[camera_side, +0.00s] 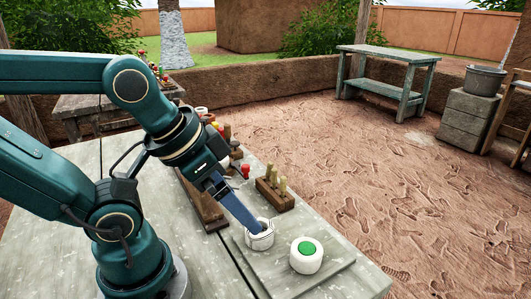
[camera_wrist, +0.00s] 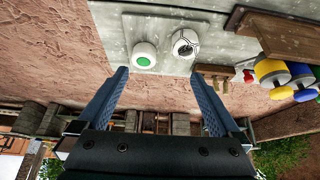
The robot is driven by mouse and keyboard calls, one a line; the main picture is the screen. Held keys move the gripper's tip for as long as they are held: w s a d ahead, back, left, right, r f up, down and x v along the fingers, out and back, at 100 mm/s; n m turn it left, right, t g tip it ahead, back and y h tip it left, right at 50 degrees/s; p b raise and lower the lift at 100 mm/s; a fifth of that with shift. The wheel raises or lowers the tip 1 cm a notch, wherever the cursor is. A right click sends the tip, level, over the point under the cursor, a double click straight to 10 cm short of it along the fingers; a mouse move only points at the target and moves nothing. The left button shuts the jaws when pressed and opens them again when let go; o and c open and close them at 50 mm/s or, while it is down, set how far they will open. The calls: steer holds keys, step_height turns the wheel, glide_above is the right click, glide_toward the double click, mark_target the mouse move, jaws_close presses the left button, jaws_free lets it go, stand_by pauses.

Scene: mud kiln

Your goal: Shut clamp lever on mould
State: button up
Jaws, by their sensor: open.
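A white round piece with a thin metal clamp (camera_side: 259,240), which looks like the mould, sits on a grey slab on the table. It also shows in the wrist view (camera_wrist: 185,43); whether its lever is up or down is too small to tell. A white round block with a green top (camera_side: 306,254) stands beside it, also in the wrist view (camera_wrist: 144,55). My gripper (camera_side: 249,224) is open and empty, its blue fingers pointing down by the clamped piece. In the side view they partly hide its back. In the wrist view my gripper (camera_wrist: 158,75) has nothing between the fingertips.
A wooden block with upright pegs (camera_side: 275,193) stands behind the clamped piece. A long wooden rack (camera_side: 201,200) lies to its left. Red, yellow and dark-handled items (camera_side: 226,135) crowd the table behind my arm. The slab's front right (camera_side: 335,265) is clear.

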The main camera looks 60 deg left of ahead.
steer(key=c, duration=1)
steer(key=shift+n, duration=0.7)
steer(key=c, duration=0.5)
steer(key=shift+d+r+n, duration=0.1)
steer(key=shift+r+n, duration=0.1)
steer(key=shift+n, duration=0.5)
jaws_close()
steer(key=w+a+r+n+g, duration=0.15)
steer(key=w+a+n, duration=0.3)
steer(key=n, duration=0.65)
steer(key=w+a+r+n+t, duration=0.1)
steer(key=w+a+r+n, duration=0.3)
steer(key=n, duration=0.6)
steer(key=a+f+n+g, duration=0.1)
steer(key=a+f+n, duration=0.2)
steer(key=a+n, duration=0.3)
steer(key=a+f+n+g, duration=0.1)
steer(key=a+f+n, duration=0.2)
steer(key=a+n, duration=0.3)
steer(key=a, duration=0.5)
steer(key=shift+f, duration=0.25)
